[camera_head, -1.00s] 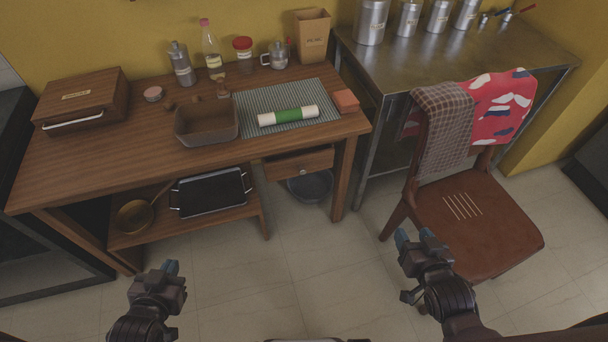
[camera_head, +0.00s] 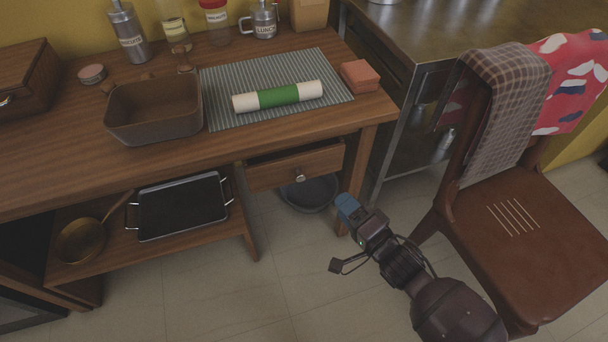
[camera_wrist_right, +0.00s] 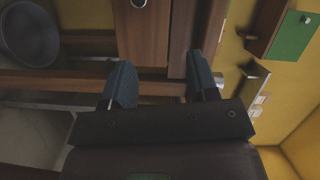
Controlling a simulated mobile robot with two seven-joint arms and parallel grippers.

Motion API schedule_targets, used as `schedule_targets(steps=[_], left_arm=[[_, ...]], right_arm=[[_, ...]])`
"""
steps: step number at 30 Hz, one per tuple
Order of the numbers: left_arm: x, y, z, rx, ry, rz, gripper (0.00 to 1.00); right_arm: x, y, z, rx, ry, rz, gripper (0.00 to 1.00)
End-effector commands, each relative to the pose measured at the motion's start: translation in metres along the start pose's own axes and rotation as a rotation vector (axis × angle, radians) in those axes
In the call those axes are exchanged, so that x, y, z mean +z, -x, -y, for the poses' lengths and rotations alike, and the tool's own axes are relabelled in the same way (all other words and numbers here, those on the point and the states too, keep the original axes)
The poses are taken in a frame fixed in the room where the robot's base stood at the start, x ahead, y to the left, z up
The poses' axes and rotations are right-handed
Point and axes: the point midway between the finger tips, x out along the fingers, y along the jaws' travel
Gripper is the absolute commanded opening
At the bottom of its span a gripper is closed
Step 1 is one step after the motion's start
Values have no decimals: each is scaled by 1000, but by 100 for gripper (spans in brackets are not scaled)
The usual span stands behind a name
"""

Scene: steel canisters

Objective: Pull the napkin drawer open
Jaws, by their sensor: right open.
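The napkin drawer (camera_head: 296,167) is a small wooden drawer under the right part of the wooden table, with a round metal knob (camera_head: 299,175) on its front. A dark gap shows above its front edge. In the right wrist view the drawer front (camera_wrist_right: 143,40) and part of its knob (camera_wrist_right: 138,3) are at the top. My right gripper (camera_head: 347,208) is to the right of and below the knob, apart from it. The wrist view shows its two blue fingers (camera_wrist_right: 162,85) spread with nothing between them. My left gripper is out of view.
A chair (camera_head: 520,225) with cloths stands close to the right of my right arm. The table's front right leg (camera_head: 361,170) is beside the gripper. A dark bowl (camera_head: 309,195) is below the drawer. A low shelf with a black tray (camera_head: 182,207) is to the left.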

Motion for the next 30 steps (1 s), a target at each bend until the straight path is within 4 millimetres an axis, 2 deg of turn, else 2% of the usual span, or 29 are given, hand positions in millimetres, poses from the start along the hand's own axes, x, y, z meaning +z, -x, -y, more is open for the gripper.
schedule_targets(steps=[1, 6, 14, 30], left_arm=[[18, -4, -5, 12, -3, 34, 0], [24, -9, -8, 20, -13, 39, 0], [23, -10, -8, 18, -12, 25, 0], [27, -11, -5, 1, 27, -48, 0]], right_arm=[[12, -5, -28, 7, -60, 28, 54], [18, -25, -39, -27, -178, 76, 54], [18, -42, -36, -45, -214, 92, 54], [26, -119, -34, -41, -215, 91, 54]])
